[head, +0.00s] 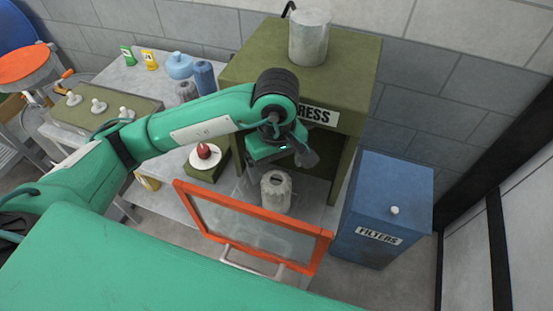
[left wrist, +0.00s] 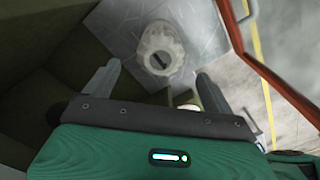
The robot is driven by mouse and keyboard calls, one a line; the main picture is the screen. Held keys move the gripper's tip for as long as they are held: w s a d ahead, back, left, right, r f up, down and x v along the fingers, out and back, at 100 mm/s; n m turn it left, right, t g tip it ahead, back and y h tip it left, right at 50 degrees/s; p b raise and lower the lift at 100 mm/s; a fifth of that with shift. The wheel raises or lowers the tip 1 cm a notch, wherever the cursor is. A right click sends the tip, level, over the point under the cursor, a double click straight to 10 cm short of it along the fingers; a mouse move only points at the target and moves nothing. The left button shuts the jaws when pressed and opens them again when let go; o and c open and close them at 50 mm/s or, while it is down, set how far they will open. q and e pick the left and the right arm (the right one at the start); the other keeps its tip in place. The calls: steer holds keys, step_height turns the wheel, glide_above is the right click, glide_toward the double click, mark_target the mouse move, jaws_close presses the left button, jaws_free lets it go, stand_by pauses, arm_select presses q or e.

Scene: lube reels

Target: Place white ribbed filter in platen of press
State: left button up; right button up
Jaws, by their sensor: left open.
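The white ribbed filter (head: 276,192) stands upright on the grey platen (head: 304,212) inside the olive press (head: 345,140). The left wrist view shows the filter (left wrist: 160,47) from above, with a dark slot in its top. My left gripper (head: 300,156) is in the press opening, above and behind the filter in the head view. In the left wrist view its two fingers (left wrist: 158,72) are spread wide and the filter lies beyond their tips, apart from them. The gripper is empty. My right gripper is in neither view.
The press's orange-framed door (head: 250,227) hangs open in front of the platen. A blue filters bin (head: 385,200) stands at the right. A metal cylinder (head: 310,38) tops the press. The bench (head: 130,75) at left holds bottles and a red-topped item (head: 204,152).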

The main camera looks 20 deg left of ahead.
arm_select(q)
steer(key=shift+r, duration=1.5)
